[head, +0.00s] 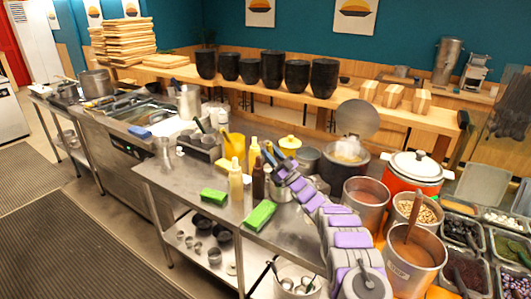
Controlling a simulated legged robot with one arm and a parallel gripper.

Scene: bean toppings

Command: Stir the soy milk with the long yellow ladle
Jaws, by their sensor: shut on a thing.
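My gripper (271,158) is at the end of my purple and grey arm, over the steel table, above a steel utensil holder (280,188). It is shut on a thin yellow handle, which looks like the ladle's (271,148). The ladle's bowl is hidden or too small to make out. A large dark pot (338,172) with its round lid raised stands right of my gripper, with pale contents (347,153) that look like the soy milk. The gripper is apart from this pot.
Squeeze bottles (236,180), a yellow pitcher (234,146) and green sponges (260,215) stand left of my arm. A red cooker (414,172), steel pots (414,258) and topping trays (466,270) crowd the right. The table's front left (170,180) is clear.

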